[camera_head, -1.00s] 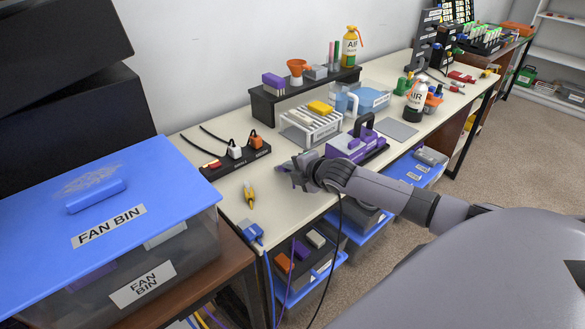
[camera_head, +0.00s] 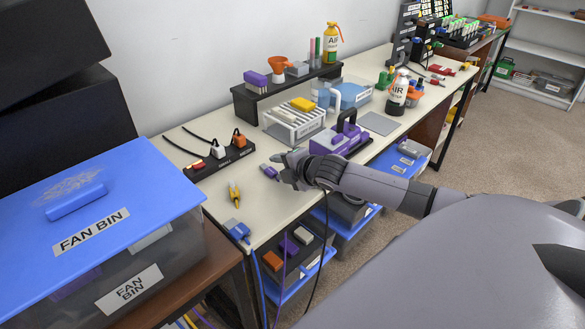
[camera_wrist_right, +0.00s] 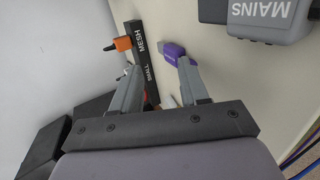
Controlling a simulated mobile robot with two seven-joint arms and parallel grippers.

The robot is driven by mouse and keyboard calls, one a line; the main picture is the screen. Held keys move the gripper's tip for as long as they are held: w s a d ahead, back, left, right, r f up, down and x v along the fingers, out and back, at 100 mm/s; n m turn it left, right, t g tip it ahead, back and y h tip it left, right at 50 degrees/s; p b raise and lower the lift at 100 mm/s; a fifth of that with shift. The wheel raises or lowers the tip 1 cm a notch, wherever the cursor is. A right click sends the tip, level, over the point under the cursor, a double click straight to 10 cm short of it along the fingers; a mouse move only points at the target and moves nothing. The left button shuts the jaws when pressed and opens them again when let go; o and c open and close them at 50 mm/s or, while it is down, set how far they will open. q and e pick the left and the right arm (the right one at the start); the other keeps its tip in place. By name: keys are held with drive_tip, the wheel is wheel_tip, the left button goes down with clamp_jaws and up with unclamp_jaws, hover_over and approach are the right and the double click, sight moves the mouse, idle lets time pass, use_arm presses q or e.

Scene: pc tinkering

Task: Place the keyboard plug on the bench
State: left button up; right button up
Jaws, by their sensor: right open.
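A small purple plug (camera_head: 269,171), which I take for the keyboard plug, lies on the pale bench top (camera_head: 215,207) in front of the black plug holder. It also shows in the right wrist view (camera_wrist_right: 172,53), near the tip of the right-hand finger. My right gripper (camera_head: 282,165) is low over the bench just beside the plug. In the wrist view its two fingers (camera_wrist_right: 158,72) are spread apart and open. I cannot tell whether a finger touches the plug. My left gripper is not in view.
A black holder (camera_head: 208,166) with white and orange plugs stands behind. A yellow-tipped tool (camera_head: 234,194) and a blue plug (camera_head: 237,231) lie nearer the front left. A purple toolbox (camera_head: 335,140) and a white rack (camera_head: 294,124) stand to the right. A grey MAINS block (camera_wrist_right: 265,18) shows in the wrist view.

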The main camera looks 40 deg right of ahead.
drive_tip(key=shift+v, duration=2.6)
drive_tip(key=shift+s, duration=0.1)
drive_tip(key=v, duration=0.7)
drive_tip(key=shift+p, duration=0.35)
drive_tip(key=shift+f, duration=0.1)
drive_tip(key=s+a+f+m+g+y+p, duration=0.1)
drive_tip(key=s+a+f+m+p, duration=0.1)
drive_tip(key=s+a+f+m, duration=0.5)
drive_tip(key=s+a+f+m+y+p, duration=0.1)
drive_tip(key=s+a+f+m+p, duration=0.1)
drive_tip(key=s+a+f+m, duration=0.6)
drive_tip(key=s+a+m, duration=0.1)
drive_tip(key=a, duration=0.4)
drive_tip(key=shift+s+a+g, duration=0.2)
drive_tip(key=shift+a+g, duration=0.1)
drive_tip(key=shift+g, duration=0.1)
